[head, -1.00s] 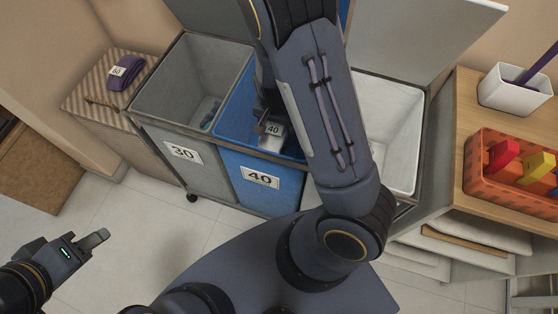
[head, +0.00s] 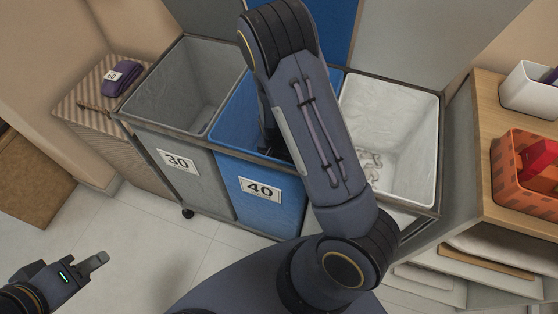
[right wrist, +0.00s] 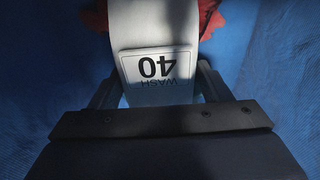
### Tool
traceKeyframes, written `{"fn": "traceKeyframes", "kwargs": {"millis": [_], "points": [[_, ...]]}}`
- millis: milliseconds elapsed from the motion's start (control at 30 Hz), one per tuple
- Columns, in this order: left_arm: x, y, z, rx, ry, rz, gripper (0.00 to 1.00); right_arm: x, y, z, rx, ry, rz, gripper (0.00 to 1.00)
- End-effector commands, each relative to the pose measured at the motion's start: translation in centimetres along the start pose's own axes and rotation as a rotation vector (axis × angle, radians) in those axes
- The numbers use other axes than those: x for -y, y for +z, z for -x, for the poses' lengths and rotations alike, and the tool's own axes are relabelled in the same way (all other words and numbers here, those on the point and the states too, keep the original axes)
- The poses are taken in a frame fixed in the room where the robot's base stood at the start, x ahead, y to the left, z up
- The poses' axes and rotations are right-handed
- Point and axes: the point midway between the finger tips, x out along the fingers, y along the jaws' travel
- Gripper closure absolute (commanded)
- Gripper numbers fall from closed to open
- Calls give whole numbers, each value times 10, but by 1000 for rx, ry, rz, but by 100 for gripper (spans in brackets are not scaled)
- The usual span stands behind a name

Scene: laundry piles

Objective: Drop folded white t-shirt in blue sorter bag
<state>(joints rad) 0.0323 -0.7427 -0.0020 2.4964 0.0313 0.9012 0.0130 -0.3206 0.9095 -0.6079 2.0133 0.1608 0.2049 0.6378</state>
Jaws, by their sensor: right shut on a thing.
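The blue sorter bag (head: 233,170) stands in the middle of the sorter, with a "40" label on its front. My right arm reaches down into it and hides much of its opening. In the right wrist view, my right gripper (right wrist: 158,88) is shut on the folded white t-shirt (right wrist: 150,25), which carries a "WASH 40" tag. Blue bag walls (right wrist: 40,80) surround it, and red cloth (right wrist: 212,18) shows beyond the shirt. The head view does not show the shirt. My left gripper (head: 97,261) is empty at the lower left, away from the sorter; its finger gap is unclear.
A grey bag (head: 180,85) labelled "30" is left of the blue one, and a white bag (head: 400,125) is right. A striped hamper (head: 75,125) with a purple folded cloth (head: 122,78) stands far left. A wooden shelf (head: 485,180) holds an orange basket (head: 512,190) at right.

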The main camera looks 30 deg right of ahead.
Motion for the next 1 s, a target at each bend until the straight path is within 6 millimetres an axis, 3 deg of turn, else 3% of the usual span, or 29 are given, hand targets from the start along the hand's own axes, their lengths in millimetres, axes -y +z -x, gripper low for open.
{"fn": "traceKeyframes", "kwargs": {"millis": [733,767,900,1000], "points": [[4,4,-8,0,0,0,64,0,2,-14,-1,-1,-1,56],[4,4,-8,0,0,0,64,0,2,-14,0,-1,-1,28],[4,4,-8,0,0,0,64,0,2,-14,0,-1,0,10],[4,4,-8,0,0,0,64,0,2,-14,0,-1,0,8]]}}
